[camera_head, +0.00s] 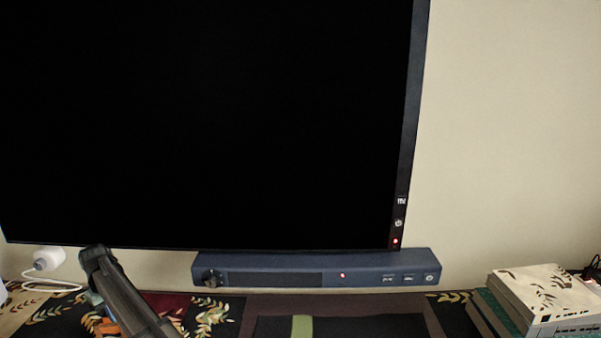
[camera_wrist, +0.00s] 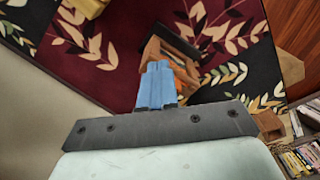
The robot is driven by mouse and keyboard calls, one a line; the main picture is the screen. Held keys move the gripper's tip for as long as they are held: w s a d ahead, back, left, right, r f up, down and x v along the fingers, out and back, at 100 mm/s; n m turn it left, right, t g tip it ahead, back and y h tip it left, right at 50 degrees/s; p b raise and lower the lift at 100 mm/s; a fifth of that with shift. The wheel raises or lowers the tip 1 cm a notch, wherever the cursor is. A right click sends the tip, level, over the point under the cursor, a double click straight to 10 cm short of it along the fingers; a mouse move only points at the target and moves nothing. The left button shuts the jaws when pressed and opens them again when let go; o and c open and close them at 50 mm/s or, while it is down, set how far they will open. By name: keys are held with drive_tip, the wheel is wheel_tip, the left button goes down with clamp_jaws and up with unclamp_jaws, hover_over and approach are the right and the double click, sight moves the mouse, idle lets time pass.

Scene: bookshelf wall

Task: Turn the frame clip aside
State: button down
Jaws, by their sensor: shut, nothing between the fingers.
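My gripper (camera_wrist: 157,66) shows in the wrist view with its blue fingers together and nothing between them. A brown wooden object (camera_wrist: 153,48) with an orange part is just beyond the fingertips and partly hidden by them. It may be the frame, but I cannot tell. I cannot make out a clip in either view. Whether the fingers touch the wooden object is unclear. In the head view my dark arm reaches in at the lower left, and the fingers cannot be made out there.
A large black screen (camera_head: 200,120) hangs above a blue soundbar (camera_head: 300,270). A white plug with a cable (camera_head: 48,259) is at the left. Stacked books (camera_head: 545,293) stand at the right. A leaf-patterned cloth (camera_wrist: 115,30) lies below, with a yellow object (camera_wrist: 82,9) on it.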

drive_tip(key=shift+w+d, duration=0.2)
drive_tip(key=shift+w, duration=0.25)
idle(0.9)
drive_tip(key=shift+d, duration=0.2)
drive_tip(key=shift+s+d, duration=0.1)
drive_tip(key=shift+d, duration=0.1)
wheel_tip(320, 180, up, 6)
idle(0.7)
